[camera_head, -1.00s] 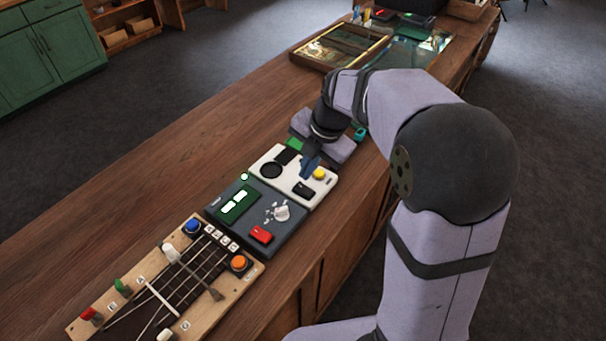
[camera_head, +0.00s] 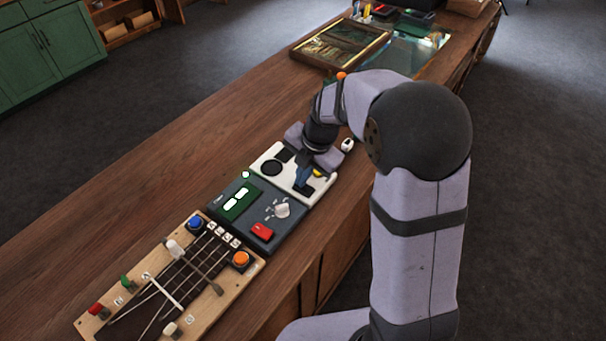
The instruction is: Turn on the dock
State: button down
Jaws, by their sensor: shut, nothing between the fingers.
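A white panel unit (camera_head: 262,158) lies on the wooden counter, with a round black disc (camera_head: 271,168), a yellow button (camera_head: 318,174) and a small black switch (camera_head: 299,190). I cannot tell for sure which unit is the dock.
A dark grey unit (camera_head: 243,182) with a lit green display (camera_head: 237,203), white knob (camera_head: 282,210) and red button (camera_head: 262,231) adjoins in front. A wooden fretboard-like panel (camera_head: 208,287) with levers and buttons lies nearer. A framed tray (camera_head: 340,45) sits farther back. The counter's left side is clear.

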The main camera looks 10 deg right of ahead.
jog(key=shift+f, duration=0.15)
jog(key=shift+s+d+b, duration=0.1)
jog(key=shift+s+b, duration=0.05)
jog(key=shift+b, duration=0.15)
jog(key=shift+s+d, duration=0.4)
jog(key=shift+s, duration=0.05)
jog(key=shift+d+r, duration=0.1)
jog(key=shift+r, duration=0.35)
jog(key=b+v, duration=0.1)
jog(key=v, duration=1.2)
jog(key=shift+s, duration=0.2)
jog(key=shift+d+b, duration=0.15)
jog(key=shift+b, duration=0.15)
